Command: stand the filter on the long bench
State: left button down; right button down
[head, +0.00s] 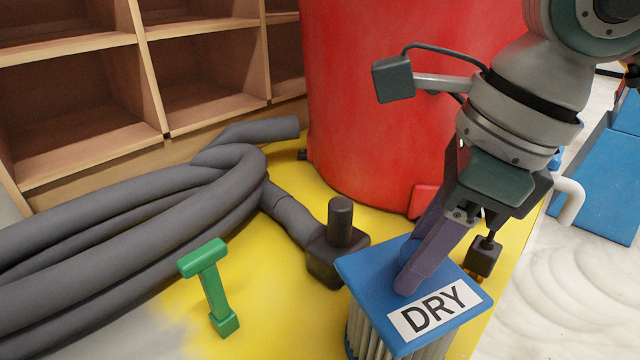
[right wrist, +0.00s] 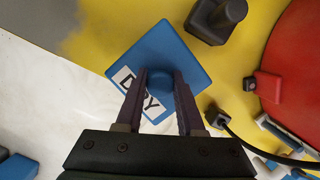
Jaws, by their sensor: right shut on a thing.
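The filter (head: 372,338) has a flat square blue top with a white DRY label, and pale pleats below it. In the right wrist view the filter (right wrist: 165,52) shows from above with a round blue knob in the middle of its top. My right gripper (head: 412,262) comes down from above, and its purple fingers are shut on this knob; the gripper (right wrist: 160,90) also shows in the wrist view. The filter's lower end is cut off, so I cannot tell whether it touches the floor. My left gripper is not in view. I cannot make out the long bench.
A red drum (head: 380,100) stands behind on the yellow floor area (head: 290,300). A thick grey hose (head: 130,220) with a dark end fitting (head: 340,250) lies left. A green T-shaped piece (head: 212,285) stands nearby. Wooden shelves (head: 150,140) are behind; blue blocks (head: 600,180) are right.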

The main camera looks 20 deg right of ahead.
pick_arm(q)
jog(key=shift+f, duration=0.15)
pick_arm(e)
jog(key=shift+f, duration=0.15)
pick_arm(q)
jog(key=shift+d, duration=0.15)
pick_arm(e)
jog(key=c, duration=0.5)
grip_release()
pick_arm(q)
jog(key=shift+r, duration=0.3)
pick_arm(e)
jog(key=shift+r, duration=0.25)
pick_arm(q)
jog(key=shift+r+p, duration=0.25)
jog(key=shift+p, duration=0.1)
pick_arm(e)
jog(key=v, duration=1.2)
jog(key=shift+f, duration=0.1)
